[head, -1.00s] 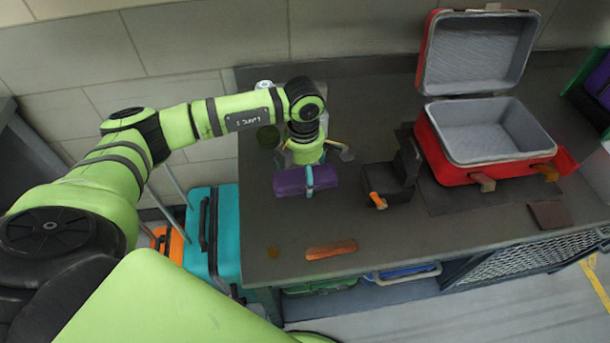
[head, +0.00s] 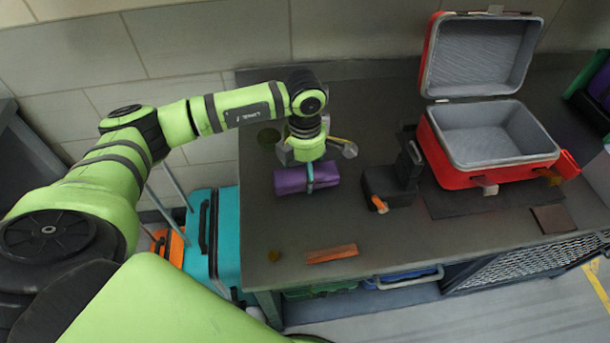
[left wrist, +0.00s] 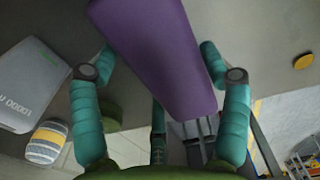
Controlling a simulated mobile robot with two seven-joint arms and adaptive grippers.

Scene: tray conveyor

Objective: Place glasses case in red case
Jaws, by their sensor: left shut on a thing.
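The purple glasses case (head: 290,181) is at the left part of the dark table in the head view. My left gripper (head: 310,178) is shut on it from above, with a teal finger across its near side. My right gripper is not in view.
A black device with an orange part (head: 388,186) stands between the purple case and the red case. An orange-brown bar (head: 331,254) lies near the front edge. A brown square (head: 553,219) lies at the right. A teal suitcase (head: 203,235) stands left of the table.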

